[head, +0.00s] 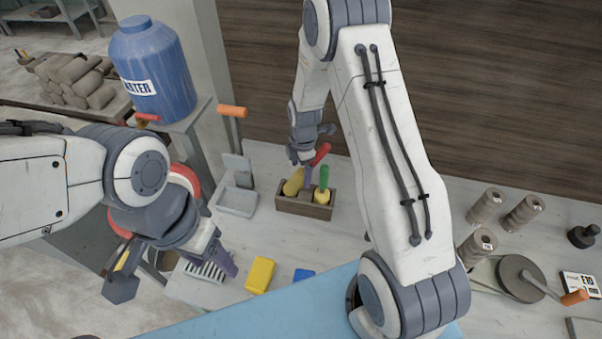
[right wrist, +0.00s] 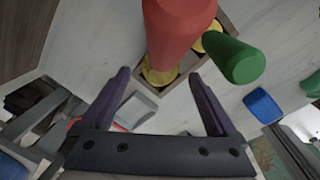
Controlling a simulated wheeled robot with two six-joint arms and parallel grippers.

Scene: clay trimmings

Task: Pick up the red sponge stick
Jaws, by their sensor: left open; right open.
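The red sponge stick (head: 321,154) stands in a wooden box (head: 303,209), its red handle up and leaning. In the right wrist view its thick handle (right wrist: 178,35) comes in from the top edge, with a yellow sponge end below. A green sponge stick (head: 324,175) stands beside it, also seen in the right wrist view (right wrist: 236,60). My right gripper (head: 316,154) is open and empty by the red handle; its fingertips (right wrist: 159,78) show on either side below the handle. Whether they touch it is unclear. My left gripper (head: 174,272) is open and empty at the left.
A grey tray (head: 238,201) stands left of the box. A yellow block (head: 260,275) and a blue block (head: 304,275) lie in front. Thread spools (head: 486,206) and a round wheel (head: 521,278) are at the right. A blue water barrel (head: 152,75) stands behind left.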

